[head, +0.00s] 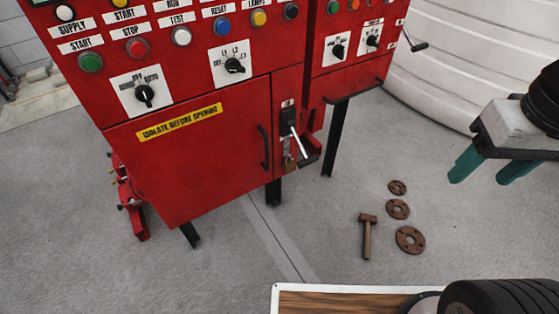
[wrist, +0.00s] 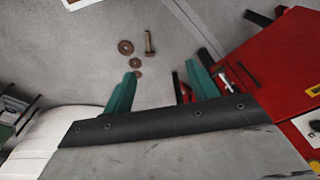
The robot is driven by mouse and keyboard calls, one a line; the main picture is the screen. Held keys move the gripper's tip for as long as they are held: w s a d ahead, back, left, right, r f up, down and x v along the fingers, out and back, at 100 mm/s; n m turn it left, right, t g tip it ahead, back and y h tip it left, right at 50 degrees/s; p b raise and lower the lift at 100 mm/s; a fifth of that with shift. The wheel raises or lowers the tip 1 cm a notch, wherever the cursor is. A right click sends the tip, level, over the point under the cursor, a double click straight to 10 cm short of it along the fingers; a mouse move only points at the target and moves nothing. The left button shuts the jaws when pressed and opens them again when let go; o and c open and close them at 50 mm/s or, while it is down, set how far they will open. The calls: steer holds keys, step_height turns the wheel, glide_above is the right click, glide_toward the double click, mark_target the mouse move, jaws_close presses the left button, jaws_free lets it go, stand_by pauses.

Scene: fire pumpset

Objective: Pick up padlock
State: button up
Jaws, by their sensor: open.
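A small brass-coloured padlock (head: 290,164) hangs below the black and silver isolator handle (head: 296,134) at the lower right front of the red cabinet. My gripper (head: 480,181) is at the right of the head view, well apart from the padlock. Its two teal fingers are spread with nothing between them. In the wrist view my gripper (wrist: 166,66) also shows open, with bare floor between the fingertips. The red cabinet (wrist: 268,68) is at the right there, partly behind a finger. I cannot make out the padlock in the wrist view.
The red control cabinet (head: 200,170) stands on black legs, with a door handle (head: 264,147) left of the padlock. A hammer (head: 367,236) and rusty flanges (head: 410,240) lie on the floor. A large white ribbed tank (head: 460,60) stands behind at right. Floor before the cabinet is mostly clear.

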steer(key=w+a+f+n, duration=0.1)
steer(key=w+f, duration=0.2)
steer(key=w, duration=0.3)
steer(key=w+a+f, duration=0.1)
steer(key=w+f, duration=0.3)
steer(key=w, duration=0.3)
steer(key=n+t+y, duration=0.6)
steer(key=t+y, duration=0.2)
steer(key=t, duration=0.2)
glide_toward(291, 168)
steer(key=w+a, duration=0.2)
steer(key=x, duration=0.7)
steer(key=shift+d+f, duration=0.2)
steer(key=shift+f, duration=0.05)
steer(key=c, duration=1.1)
